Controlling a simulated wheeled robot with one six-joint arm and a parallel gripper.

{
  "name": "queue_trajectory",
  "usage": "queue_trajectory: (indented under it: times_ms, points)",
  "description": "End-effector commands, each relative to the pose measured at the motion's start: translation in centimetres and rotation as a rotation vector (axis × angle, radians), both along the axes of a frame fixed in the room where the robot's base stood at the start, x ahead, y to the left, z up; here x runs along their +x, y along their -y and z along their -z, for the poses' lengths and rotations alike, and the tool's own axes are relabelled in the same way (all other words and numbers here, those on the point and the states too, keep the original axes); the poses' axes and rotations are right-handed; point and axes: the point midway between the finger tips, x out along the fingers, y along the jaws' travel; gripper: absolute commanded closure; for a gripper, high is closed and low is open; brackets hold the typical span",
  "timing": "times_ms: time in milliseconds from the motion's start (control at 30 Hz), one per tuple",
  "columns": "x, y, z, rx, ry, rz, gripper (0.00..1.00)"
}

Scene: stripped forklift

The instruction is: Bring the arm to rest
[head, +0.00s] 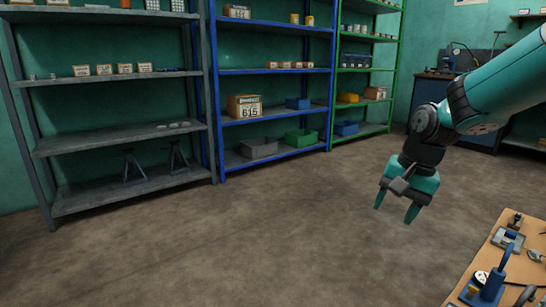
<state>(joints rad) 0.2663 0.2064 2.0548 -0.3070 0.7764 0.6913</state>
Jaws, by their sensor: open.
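My gripper (394,212) hangs from my teal and black arm at the right of the head view. Its two teal fingers point down and stand apart, with nothing between them. It is in the air in front of bare floor, to the upper left of a wooden table and apart from it.
A wooden table (461,283) with a blue device (492,283) and small metal parts is at the lower right. Grey (120,193), blue (275,117) and green (356,133) shelves line the back wall. A dark blue cabinet (430,90) stands behind my arm. The floor (230,245) is clear.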

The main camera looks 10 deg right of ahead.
Motion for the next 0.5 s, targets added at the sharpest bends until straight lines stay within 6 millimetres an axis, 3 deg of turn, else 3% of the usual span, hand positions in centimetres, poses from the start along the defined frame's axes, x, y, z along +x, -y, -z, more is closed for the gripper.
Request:
queue_trajectory:
  times_ms: [33,100,200,300,500]
  points:
    - [-2.0,-3.7,-0.9,0.002,0.029,-0.162,0.43]
    - [-4.9,-7.8,-1.7,0.006,0.066,-0.383,0.43]
    - [-9.3,-12.1,-2.3,0.016,0.116,-0.658,0.43]
    - [-13.5,-15.2,-2.5,0.029,0.165,-0.901,0.43]
    - [-22.2,-18.9,-2.2,0.062,0.264,-1.341,0.43]
